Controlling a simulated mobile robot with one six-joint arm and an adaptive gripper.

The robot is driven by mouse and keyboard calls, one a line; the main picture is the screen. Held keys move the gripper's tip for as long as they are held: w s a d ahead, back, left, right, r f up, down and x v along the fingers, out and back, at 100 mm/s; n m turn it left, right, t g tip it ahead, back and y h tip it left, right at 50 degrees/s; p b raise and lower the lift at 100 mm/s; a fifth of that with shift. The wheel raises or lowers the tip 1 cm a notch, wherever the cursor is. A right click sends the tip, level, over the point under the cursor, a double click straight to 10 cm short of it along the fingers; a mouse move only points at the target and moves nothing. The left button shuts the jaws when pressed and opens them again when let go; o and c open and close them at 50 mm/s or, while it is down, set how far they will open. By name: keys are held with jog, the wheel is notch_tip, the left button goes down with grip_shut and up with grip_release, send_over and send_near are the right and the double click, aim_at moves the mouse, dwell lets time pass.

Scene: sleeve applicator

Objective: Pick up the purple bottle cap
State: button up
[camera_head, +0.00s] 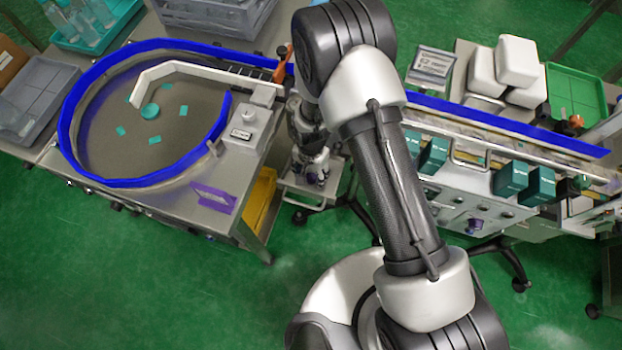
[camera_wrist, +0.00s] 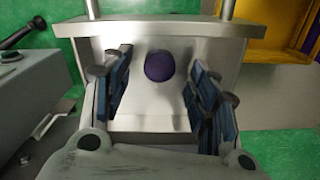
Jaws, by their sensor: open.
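The purple bottle cap (camera_wrist: 159,66) is a dark purple round piece on a bare metal shelf (camera_wrist: 160,112) in the wrist view. My gripper (camera_wrist: 158,82) is open, with one blue-padded finger on the left of the cap and one on the right. The cap lies roughly midway between the fingertips, and I see a gap on both sides. How high the fingertips are above the shelf is hard to tell. In the head view my gripper (camera_head: 313,172) reaches down over a small metal shelf (camera_head: 295,183) between two machines, and it mostly hides the cap there.
A round feeder table with a blue rim (camera_head: 150,182) stands on the left, with teal pieces on it. A conveyor machine (camera_head: 470,205) stands on the right. In the wrist view a yellow bin (camera_wrist: 285,40) is at upper right and a grey machine body (camera_wrist: 35,90) at left.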

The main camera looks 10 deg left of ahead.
jog(key=shift+f, duration=0.95)
jog(key=shift+r, duration=0.1)
jog(key=c, duration=0.7)
jog(key=shift+c, duration=0.2)
